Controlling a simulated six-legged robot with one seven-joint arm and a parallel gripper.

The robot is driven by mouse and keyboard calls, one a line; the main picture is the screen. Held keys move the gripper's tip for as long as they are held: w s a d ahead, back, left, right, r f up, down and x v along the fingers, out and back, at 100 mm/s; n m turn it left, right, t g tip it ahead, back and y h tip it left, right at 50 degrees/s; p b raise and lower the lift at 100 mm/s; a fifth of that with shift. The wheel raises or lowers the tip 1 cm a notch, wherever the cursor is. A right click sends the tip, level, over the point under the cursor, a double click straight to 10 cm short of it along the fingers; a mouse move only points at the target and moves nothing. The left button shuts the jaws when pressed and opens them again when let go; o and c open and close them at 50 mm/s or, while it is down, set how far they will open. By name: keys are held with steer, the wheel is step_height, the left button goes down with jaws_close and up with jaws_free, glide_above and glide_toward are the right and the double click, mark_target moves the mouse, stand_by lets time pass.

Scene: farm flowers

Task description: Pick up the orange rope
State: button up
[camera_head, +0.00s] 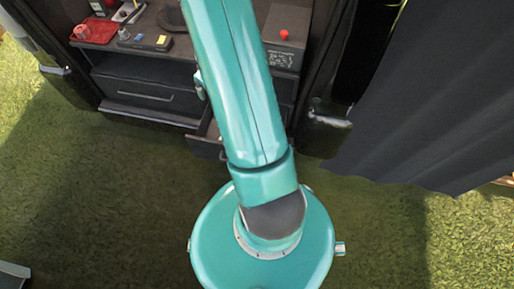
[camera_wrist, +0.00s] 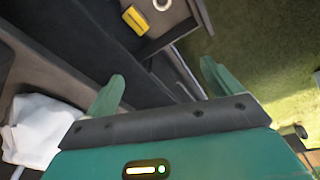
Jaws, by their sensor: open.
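I cannot make out an orange rope in either view. My gripper (camera_wrist: 162,84) shows in the wrist view with its two green fingers wide apart and nothing between them. It is over a dark cabinet (camera_wrist: 140,60), close to an open drawer. In the head view my arm covers the middle of the cabinet (camera_head: 150,97) and hides the gripper.
The open drawer (camera_wrist: 178,28) holds a yellow block (camera_wrist: 135,20) and a pale ring (camera_wrist: 162,4). A white cloth or bag (camera_wrist: 38,125) lies at lower left. A red tray (camera_head: 95,32) and a box with a red knob (camera_head: 285,48) stand on the cabinet. Grass lies in front.

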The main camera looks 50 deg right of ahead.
steer(key=shift+g+y, duration=0.3)
steer(key=shift+g, duration=0.6)
steer(key=s+d+f, duration=0.2)
steer(key=s+f, duration=0.3)
steer(key=f, duration=0.7)
steer(key=s+d+f, duration=0.2)
steer(key=s+f, duration=0.3)
steer(key=f, duration=0.8)
steer(key=s+d+f, duration=0.3)
steer(key=s+f, duration=0.2)
steer(key=f, duration=0.8)
steer(key=shift+s, duration=0.15)
steer(key=shift+f, duration=3)
steer(key=c, duration=1.2)
steer(key=shift+r, duration=0.1)
